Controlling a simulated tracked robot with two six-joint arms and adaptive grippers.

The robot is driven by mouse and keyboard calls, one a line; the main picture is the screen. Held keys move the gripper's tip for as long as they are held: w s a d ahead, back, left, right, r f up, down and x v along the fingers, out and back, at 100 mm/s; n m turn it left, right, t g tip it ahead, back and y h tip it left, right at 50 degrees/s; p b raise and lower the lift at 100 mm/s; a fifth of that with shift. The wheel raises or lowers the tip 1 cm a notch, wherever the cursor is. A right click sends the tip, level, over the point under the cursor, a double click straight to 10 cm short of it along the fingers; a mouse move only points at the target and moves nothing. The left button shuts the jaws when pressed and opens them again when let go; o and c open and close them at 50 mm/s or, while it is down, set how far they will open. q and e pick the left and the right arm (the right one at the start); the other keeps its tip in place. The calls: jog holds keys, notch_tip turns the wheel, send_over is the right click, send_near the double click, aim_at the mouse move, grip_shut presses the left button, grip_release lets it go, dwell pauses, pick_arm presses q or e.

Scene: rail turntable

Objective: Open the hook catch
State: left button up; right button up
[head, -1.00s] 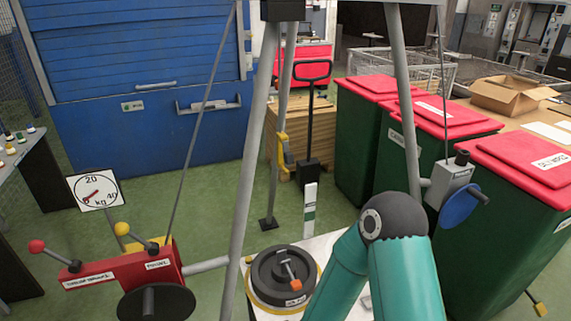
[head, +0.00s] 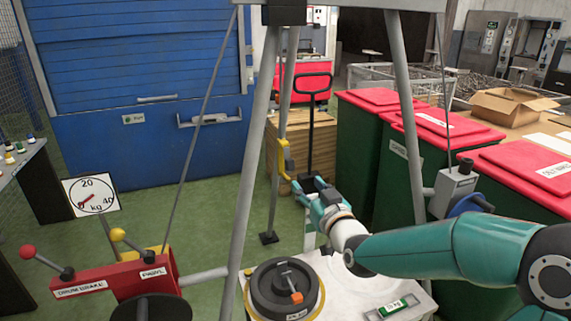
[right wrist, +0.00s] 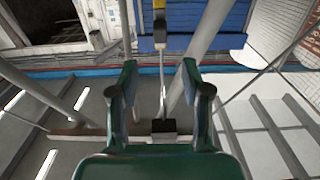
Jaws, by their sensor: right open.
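A yellow hook-shaped catch (head: 285,158) is on the grey tripod leg in the middle of the head view. A small yellow piece (right wrist: 159,4), which looks like part of it, shows at the top edge of the right wrist view. My right gripper (head: 307,186) is just below and right of the catch in the head view. Its two fingers (right wrist: 158,76) are apart with nothing held between them. I cannot tell whether they touch the catch. My left gripper is in neither view.
A black weight disc with an orange-tipped lever (head: 296,297) sits below the tripod. A red box with ball levers (head: 146,274) is at the left. A grey crank housing (head: 452,188) is on the right leg. Green bins with red lids (head: 450,123) stand behind.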

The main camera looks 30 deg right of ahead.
aim_at(291, 166)
jog(key=p+x, duration=0.3)
jog(key=x, duration=0.9)
jog(key=shift+w, duration=0.2)
grip_shut()
